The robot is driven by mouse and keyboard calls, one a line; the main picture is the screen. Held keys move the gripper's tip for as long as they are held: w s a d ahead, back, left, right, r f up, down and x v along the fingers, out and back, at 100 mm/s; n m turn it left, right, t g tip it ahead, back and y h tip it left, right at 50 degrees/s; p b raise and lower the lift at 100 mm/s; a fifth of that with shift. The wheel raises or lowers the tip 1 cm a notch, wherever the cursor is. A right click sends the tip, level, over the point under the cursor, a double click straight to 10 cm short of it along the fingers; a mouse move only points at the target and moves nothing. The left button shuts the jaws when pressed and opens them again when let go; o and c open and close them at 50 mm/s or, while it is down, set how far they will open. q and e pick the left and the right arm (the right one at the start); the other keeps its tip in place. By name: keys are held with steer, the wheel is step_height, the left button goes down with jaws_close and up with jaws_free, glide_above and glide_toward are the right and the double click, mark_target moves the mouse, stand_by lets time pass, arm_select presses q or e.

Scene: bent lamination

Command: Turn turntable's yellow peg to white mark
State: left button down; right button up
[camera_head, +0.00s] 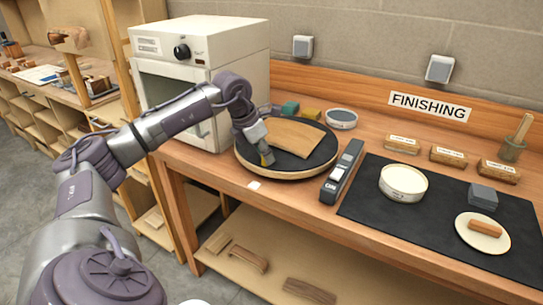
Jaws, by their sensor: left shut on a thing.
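The turntable (318,165) is a round disc with a black top and a pale wooden rim, standing on the bench beside the white oven. A curved wooden board (295,134) lies on it. My left gripper (266,156) points down at the turntable's front left edge and is shut on the yellow peg. The peg is mostly hidden by the fingers; only a little yellow shows there. A small white mark (254,184) lies on the bench top just in front of the turntable's front left rim, slightly left of the gripper. My right gripper is out of view.
A white oven (196,65) stands behind my left arm. A dark grey tool (342,172) lies close to the turntable's right. A black mat (432,215) covers the right side.

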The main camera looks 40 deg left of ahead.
arm_select(q)
steer(key=shift+a+r, duration=0.15)
steer(key=shift+a, duration=0.55)
steer(key=c, duration=1)
jaws_free()
steer(key=shift+o, duration=0.2)
steer(key=v, duration=1.2)
steer(key=shift+s, duration=0.1)
